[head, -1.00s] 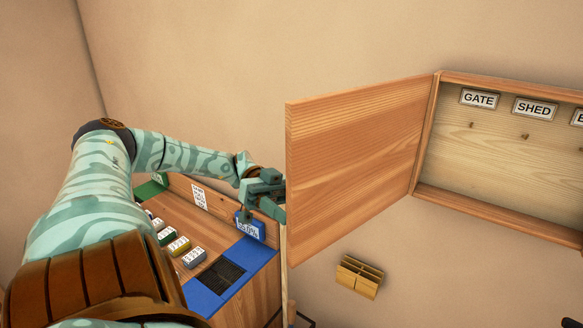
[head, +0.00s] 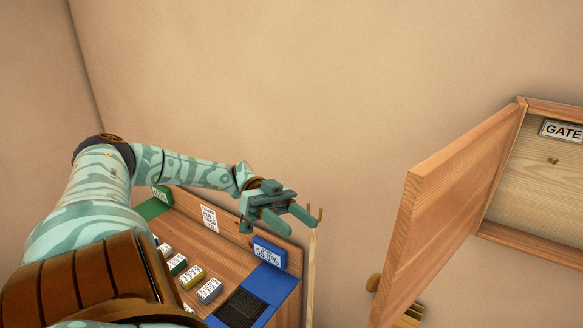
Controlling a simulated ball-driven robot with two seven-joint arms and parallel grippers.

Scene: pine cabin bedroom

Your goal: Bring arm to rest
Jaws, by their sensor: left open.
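My left arm (head: 180,168) comes in from the left in the head view and reaches over the wooden desk-like unit. My left gripper (head: 291,221) is open and empty, its fingers pointing right. It is in front of the wall, near the top of a thin wooden post (head: 312,250), and I cannot tell whether they touch. It is left of the open cabinet door (head: 440,215) and apart from it. My right gripper is out of view.
The wall cabinet (head: 510,190) stands open at the right, with a GATE label (head: 562,131) above a peg. The unit below my arm holds several small labelled blocks (head: 193,276), a blue display (head: 268,253) and a dark grille (head: 241,307). The upper wall is clear.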

